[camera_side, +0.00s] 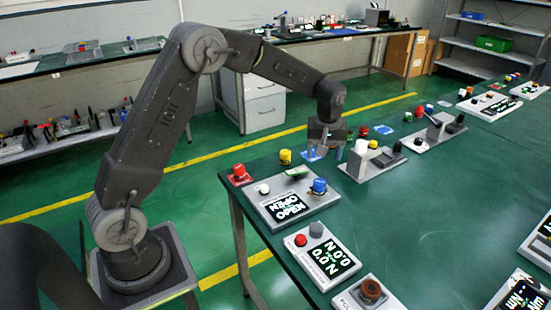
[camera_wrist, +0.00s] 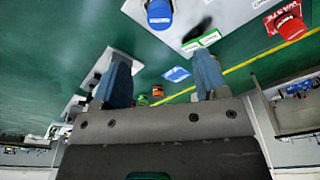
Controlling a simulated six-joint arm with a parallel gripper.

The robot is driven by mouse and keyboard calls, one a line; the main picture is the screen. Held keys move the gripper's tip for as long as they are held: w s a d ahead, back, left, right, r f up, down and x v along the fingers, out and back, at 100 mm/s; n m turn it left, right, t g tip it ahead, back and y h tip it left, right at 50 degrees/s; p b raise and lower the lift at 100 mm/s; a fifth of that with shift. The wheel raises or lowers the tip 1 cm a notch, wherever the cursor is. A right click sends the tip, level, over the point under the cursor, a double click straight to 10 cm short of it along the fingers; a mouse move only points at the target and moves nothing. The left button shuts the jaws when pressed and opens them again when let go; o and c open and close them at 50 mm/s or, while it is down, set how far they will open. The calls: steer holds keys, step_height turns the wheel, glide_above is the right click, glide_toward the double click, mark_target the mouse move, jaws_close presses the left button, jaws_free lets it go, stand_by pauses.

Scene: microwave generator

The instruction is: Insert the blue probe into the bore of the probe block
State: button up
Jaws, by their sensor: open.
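A blue cylindrical piece (camera_side: 319,186), which may be the blue probe, stands upright on a light panel with an OPEN display. It also shows at the top of the wrist view (camera_wrist: 160,12). My gripper (camera_side: 325,154) is open and empty above the table, behind this piece in the side view. In the wrist view my gripper's (camera_wrist: 162,72) blue fingers are wide apart, with the blue piece outside them. I cannot tell for sure which fixture is the probe block, and no bore is clearly visible. A grey fixture (camera_side: 374,163) with a white post stands right of my gripper.
The OPEN panel (camera_side: 275,217) also carries a white knob (camera_side: 264,189) and a green label. A red piece (camera_side: 240,173) and a yellow piece (camera_side: 285,156) stand near the table's left edge. Another fixture (camera_side: 430,133) lies farther back. The table's right middle (camera_side: 440,210) is clear.

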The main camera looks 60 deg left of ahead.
steer(key=s+d+r+m+t, duration=0.1)
steer(key=s+d+r+m, duration=0.2)
steer(key=s+r, duration=0.4)
steer(key=s+d+r+m+t, duration=0.2)
steer(key=s+d+r, duration=0.1)
steer(key=s+r, duration=0.4)
steer(key=s+d+m+t, duration=0.1)
steer(key=s+m, duration=0.2)
steer(key=s, duration=0.5)
steer(key=s+d+m+h, duration=0.1)
steer(key=s+d+m, duration=0.1)
steer(key=s, duration=0.6)
steer(key=shift+f+m+t, duration=0.4)
